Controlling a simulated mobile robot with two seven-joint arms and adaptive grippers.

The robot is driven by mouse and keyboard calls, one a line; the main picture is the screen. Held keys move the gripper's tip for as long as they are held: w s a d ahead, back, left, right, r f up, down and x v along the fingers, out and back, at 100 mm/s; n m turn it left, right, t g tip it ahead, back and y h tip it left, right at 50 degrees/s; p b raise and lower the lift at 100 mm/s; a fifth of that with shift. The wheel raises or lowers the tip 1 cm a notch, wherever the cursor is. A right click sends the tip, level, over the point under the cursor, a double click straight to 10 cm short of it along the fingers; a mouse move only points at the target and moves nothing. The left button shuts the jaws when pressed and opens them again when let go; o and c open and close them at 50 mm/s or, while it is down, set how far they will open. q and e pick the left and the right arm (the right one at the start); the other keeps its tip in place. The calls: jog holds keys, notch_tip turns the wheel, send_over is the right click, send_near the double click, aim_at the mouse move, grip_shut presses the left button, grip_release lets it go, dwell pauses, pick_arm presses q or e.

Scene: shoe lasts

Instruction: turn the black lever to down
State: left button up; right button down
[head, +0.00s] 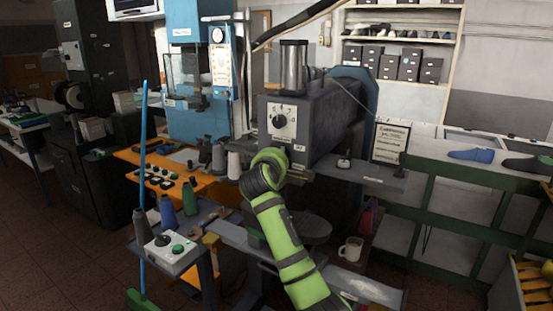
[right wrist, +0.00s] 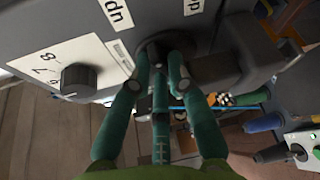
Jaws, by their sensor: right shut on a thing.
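The black lever (right wrist: 236,52) is on the underside edge of the grey machine (right wrist: 55,28) in the right wrist view. Its dark round hub sits between my fingertips, and a thick dark part extends to the right. My right gripper (right wrist: 162,60) has its teal fingers closed around the dark part at the hub; the exact contact is partly hidden. In the head view the right hand (head: 266,168) is at the machine's lower front and hides the lever. White labels (right wrist: 116,12) with letters are beside the hub. My left gripper is in neither view.
A black dial (right wrist: 78,78) with numbers is near the lever. A framed sign (head: 390,143) and a white mug (head: 351,249) are to the right. A switch box (head: 170,250) stands at the lower left.

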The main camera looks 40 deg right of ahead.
jog(key=shift+s+f+m+b, duration=0.1)
jog(key=shift+f+m+b, duration=0.15)
jog(key=shift+m+b, duration=0.35)
jog(key=shift+r, duration=0.1)
jog(key=c, duration=1.2)
grip_release()
jog(key=v, duration=1.2)
jog(key=shift+f, duration=0.3)
